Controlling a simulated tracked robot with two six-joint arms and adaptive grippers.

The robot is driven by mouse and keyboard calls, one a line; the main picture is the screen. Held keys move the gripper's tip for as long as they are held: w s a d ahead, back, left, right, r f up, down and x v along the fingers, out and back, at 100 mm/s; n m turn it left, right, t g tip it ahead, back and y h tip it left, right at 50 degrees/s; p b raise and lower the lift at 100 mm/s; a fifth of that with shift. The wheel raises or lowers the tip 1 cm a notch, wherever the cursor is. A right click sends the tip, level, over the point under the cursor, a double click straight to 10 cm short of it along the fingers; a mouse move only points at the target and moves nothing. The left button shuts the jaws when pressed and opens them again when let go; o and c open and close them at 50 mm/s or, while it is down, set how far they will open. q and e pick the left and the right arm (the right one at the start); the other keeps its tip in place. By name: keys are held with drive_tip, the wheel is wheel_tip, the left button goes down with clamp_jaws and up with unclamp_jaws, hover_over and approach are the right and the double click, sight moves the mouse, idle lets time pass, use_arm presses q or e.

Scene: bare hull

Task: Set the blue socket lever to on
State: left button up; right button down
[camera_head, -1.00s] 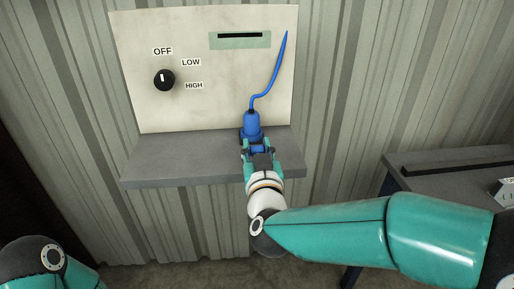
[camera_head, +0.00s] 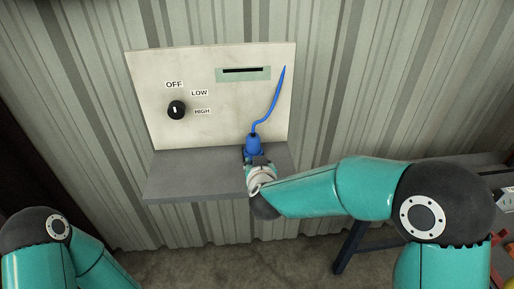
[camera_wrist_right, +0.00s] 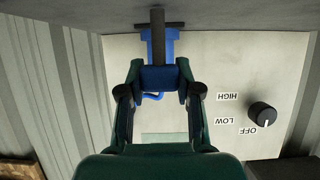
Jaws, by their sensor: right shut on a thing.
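The blue socket piece (camera_head: 254,144) stands at the back of the grey shelf (camera_head: 190,186), against the pale panel (camera_head: 215,125). A blue cable (camera_head: 273,102) rises from it up the panel. In the right wrist view, the blue body (camera_wrist_right: 158,48) carries a dark T-shaped bar (camera_wrist_right: 157,25); I cannot tell the lever's setting. My right gripper (camera_head: 257,161) reaches it from the front. Its fingers (camera_wrist_right: 158,78) are shut on a blue block at the near end. My left arm shows only at the lower left; its gripper is out of view.
A black knob (camera_head: 176,110) with OFF, LOW and HIGH labels sits on the panel's left, its white mark pointing up. A dark slot (camera_head: 243,71) is above right. A side table (camera_head: 470,172) with a socket box (camera_head: 507,199) stands at right. The shelf's left half is clear.

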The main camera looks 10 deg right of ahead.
drive_tip(key=shift+w+r+g+p, duration=0.2)
drive_tip(key=shift+w+g+p, duration=0.1)
drive_tip(key=shift+g+p, duration=0.25)
use_arm(q)
wheel_tip(320, 180, up, 3)
drive_tip(key=shift+r+p, duration=0.1)
drive_tip(key=shift+p, duration=0.3)
use_arm(e)
drive_tip(key=shift+w+f+g, duration=0.2)
drive_tip(key=shift+g, duration=0.15)
drive_tip(key=c, duration=0.8)
unclamp_jaws()
drive_tip(key=shift+f, duration=0.1)
drive_tip(key=shift+o, duration=0.2)
drive_tip(key=v, duration=1.2)
drive_tip(key=shift+w, duration=0.1)
